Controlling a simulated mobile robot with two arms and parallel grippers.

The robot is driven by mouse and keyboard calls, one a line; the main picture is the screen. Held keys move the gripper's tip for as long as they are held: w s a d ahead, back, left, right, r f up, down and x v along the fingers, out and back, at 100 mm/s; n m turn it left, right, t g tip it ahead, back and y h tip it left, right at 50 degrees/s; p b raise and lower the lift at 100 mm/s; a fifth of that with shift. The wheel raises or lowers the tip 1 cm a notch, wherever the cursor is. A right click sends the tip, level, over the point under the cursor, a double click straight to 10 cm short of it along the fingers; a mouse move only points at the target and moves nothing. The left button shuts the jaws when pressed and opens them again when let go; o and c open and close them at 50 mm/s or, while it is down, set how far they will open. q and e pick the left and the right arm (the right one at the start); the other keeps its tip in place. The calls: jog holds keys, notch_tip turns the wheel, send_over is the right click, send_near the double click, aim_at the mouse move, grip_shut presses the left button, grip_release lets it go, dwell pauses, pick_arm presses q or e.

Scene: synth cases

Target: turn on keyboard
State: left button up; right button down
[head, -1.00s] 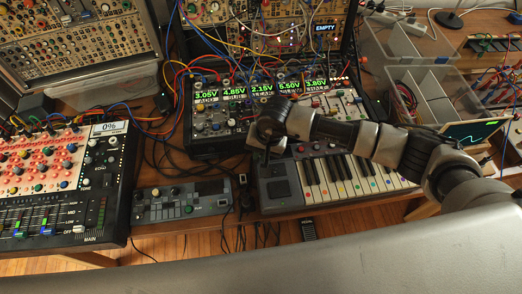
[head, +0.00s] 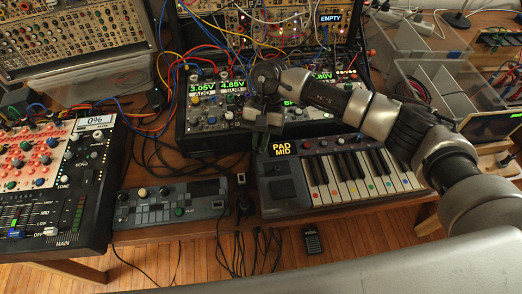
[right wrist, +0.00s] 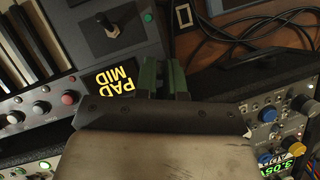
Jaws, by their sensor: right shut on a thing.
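The keyboard (head: 278,187) lies on the wooden table, its keys to the right and a dark pad at its left end. Its small display (head: 289,155) is lit and reads "PAD MID" in yellow; it also shows in the right wrist view (right wrist: 115,78). My right gripper (head: 260,143) is over the keyboard's back left corner, beside the display. In the right wrist view its green fingers (right wrist: 166,72) are close together at the keyboard's edge. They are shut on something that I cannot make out. Contact with the keyboard is unclear. My left gripper is out of view.
A synth rack (head: 205,122) with lit voltage displays and many patch cables stands just behind the keyboard. A grey controller (head: 165,208) and a mixer (head: 75,190) lie to the left. Loose cables hang at the table's front edge. Clear bins (head: 440,85) stand at the right.

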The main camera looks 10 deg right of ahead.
dwell(0.3)
jog(key=c, duration=1.2)
grip_release()
jog(key=shift+w, duration=0.1)
jog(key=shift+r, duration=0.1)
jog(key=b+v, duration=0.1)
jog(key=v, duration=0.9)
jog(key=shift+w+r+b, duration=0.25)
jog(key=shift+b, duration=0.1)
